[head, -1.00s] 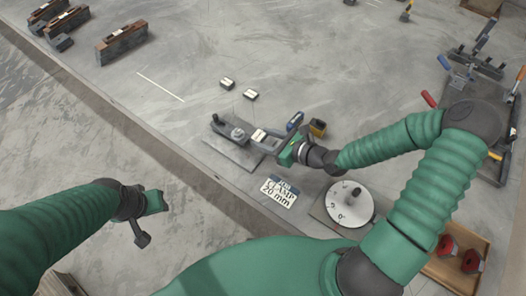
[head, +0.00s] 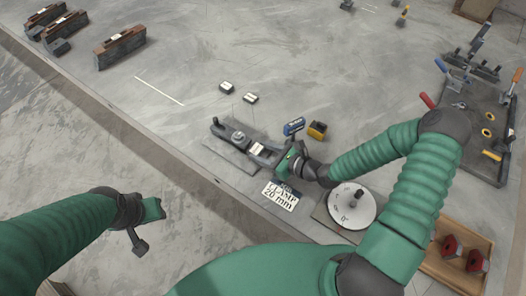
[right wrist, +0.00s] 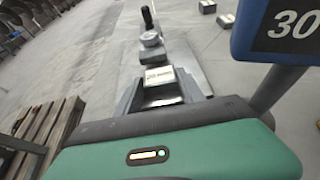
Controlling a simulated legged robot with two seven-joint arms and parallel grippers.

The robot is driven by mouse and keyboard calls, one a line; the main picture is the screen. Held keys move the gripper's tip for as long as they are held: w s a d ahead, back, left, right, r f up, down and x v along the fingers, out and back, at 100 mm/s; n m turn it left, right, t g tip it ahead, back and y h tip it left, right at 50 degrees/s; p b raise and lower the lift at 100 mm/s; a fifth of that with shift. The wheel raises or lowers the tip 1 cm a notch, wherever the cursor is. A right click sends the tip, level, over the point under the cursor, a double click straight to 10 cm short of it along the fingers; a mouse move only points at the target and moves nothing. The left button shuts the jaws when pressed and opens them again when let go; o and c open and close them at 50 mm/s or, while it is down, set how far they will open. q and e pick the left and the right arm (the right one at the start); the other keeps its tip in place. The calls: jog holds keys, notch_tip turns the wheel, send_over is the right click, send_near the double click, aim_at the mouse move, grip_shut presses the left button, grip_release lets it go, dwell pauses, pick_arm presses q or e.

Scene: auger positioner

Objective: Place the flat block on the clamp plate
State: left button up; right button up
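The flat block (head: 257,149), dark with a white label on top, sits between the fingers of my right gripper (head: 264,153) at the right end of the clamp. It also shows in the right wrist view (right wrist: 160,76) between the grey fingers.
Two small labelled blocks (head: 227,87) lie behind. A sign (head: 280,195) reads "CLAMP 20 mm"; a round dial (head: 351,205) stands right of it.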

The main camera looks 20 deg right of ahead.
jog(key=shift+o, duration=0.2)
jog(key=shift+s+a+f, duration=0.25)
jog(key=shift+s+a, duration=0.05)
jog(key=shift+f, duration=0.1)
jog(key=shift+r, duration=0.2)
jog(key=shift+s+d+r, duration=0.2)
jog(key=shift+r, duration=0.05)
jog(key=v, duration=0.3)
jog(key=p+v, duration=0.1)
jog(key=v, duration=0.2)
jog(key=shift+w+r, duration=0.15)
jog(key=shift+r, duration=0.15)
jog(key=p+v, duration=0.1)
jog(key=v, duration=0.4)
jog(key=shift+w+d+f, duration=0.1)
jog(key=shift+d, duration=0.25)
jog(key=shift+a, duration=0.3)
